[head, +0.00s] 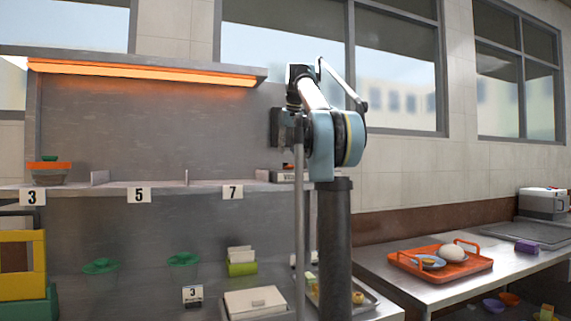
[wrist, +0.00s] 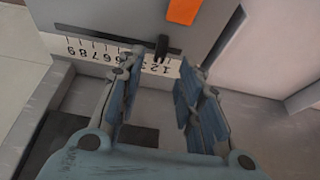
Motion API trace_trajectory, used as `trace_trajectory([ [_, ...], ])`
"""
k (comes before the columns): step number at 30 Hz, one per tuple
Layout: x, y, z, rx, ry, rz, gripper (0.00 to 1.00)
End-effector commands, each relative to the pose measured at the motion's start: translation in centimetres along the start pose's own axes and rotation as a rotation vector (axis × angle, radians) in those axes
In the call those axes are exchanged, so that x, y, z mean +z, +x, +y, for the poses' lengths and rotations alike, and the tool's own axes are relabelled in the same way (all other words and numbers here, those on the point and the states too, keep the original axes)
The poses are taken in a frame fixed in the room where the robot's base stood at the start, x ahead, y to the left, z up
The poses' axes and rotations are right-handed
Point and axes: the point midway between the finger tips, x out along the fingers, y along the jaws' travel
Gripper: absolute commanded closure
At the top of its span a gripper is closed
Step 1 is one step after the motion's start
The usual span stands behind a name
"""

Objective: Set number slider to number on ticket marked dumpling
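In the wrist view, a black slider knob (wrist: 161,47) sits in a dark slot above a white number scale (wrist: 85,50). The digits appear upside down. The knob is right of the scale's middle, near the low numbers; the exact number is hard to tell, as my fingers cover part of the scale. My gripper (wrist: 161,62) is open, with one finger on each side of the knob and nothing between them touching it clearly. No ticket with a readable word dumpling shows. A small card with a 3 (head: 193,294) stands on the lower counter in the head view.
Shelf tags read 3 (head: 32,198), 5 (head: 139,195) and 7 (head: 232,192). An orange-topped bowl (head: 49,172) stands on the shelf. Green bowls (head: 100,266), a white-lidded box (head: 257,302) and an orange tray (head: 441,262) are around. An orange piece (wrist: 183,10) is above the slot.

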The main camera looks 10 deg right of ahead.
Motion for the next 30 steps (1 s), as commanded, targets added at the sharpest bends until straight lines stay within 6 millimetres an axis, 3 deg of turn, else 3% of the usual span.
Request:
trace_trajectory([
  [6, 0.1, 3.3, 0.0, 0.0, 0.0, 0.0, 0.67],
  [12, 0.0, 5.3, 0.0, 0.0, 0.001, 0.0, 0.67],
  [24, 0.0, 6.0, 0.1, 0.0, 0.001, 0.0, 0.67],
  [25, 0.0, 6.0, 0.1, 0.0, 0.001, 0.0, 0.69],
  [29, 0.0, 6.0, 0.1, 0.0, 0.002, 0.0, 0.98],
  [30, 0.0, 6.0, 0.1, 0.0, 0.002, 0.0, 1.0],
])
